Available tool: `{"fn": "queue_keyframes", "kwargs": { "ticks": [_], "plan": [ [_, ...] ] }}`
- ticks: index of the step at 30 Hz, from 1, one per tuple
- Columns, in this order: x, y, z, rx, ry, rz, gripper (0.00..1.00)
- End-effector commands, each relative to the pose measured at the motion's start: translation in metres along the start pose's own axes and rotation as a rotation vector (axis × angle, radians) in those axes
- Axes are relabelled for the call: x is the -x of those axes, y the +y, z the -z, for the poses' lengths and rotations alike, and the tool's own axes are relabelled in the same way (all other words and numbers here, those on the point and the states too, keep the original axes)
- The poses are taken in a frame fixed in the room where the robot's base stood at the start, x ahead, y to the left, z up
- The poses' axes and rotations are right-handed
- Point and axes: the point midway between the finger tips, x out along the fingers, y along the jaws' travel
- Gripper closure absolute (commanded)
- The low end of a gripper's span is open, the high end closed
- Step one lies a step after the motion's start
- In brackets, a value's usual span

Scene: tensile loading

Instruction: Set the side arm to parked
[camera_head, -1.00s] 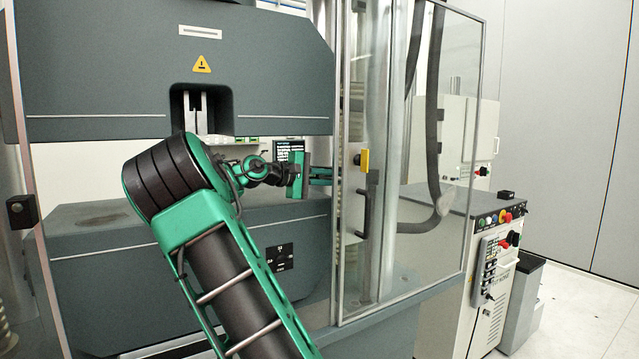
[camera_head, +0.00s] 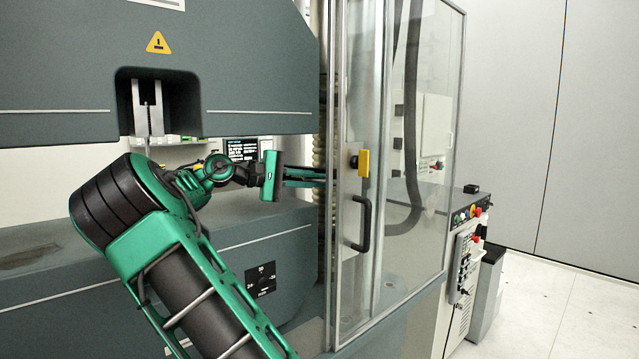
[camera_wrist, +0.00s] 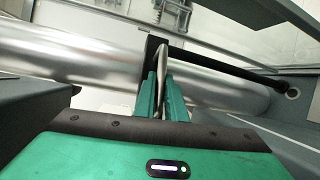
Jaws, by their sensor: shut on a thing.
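In the wrist view, the side arm (camera_wrist: 225,68) looks like a dark bar running from a pivot on a grey block at right to a bend near the middle. A thin grey piece at its near end lies between the fingers of my gripper (camera_wrist: 163,95), which are shut on it. I take this piece as part of the side arm. In the head view, my gripper (camera_head: 305,177) points right into the machine bay. Its fingertips reach the glass door's frame, and the side arm cannot be made out there.
The framed glass door (camera_head: 371,290) with its black handle (camera_head: 365,225) and yellow latch (camera_head: 364,163) stands right of my gripper. The grey crosshead (camera_head: 250,70) hangs above my arm. A shiny column (camera_wrist: 80,55) runs behind the fingers. A control cabinet (camera_head: 460,285) stands at right.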

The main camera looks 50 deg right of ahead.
Motion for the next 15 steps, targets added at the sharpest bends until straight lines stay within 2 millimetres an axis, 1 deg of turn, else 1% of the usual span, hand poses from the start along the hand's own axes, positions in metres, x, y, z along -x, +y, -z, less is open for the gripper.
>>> {"fn": "queue_keyframes", "kwargs": {
  "ticks": [1, 14, 15],
  "plan": [
    [0.005, -0.002, 0.005, 0.005, 0.012, 0.0, 1.0],
    [-0.01, -0.001, 0.004, 0.004, -0.01, 0.006, 1.0],
    [-0.011, -0.001, 0.004, 0.004, -0.011, 0.006, 0.84]
  ]
}}
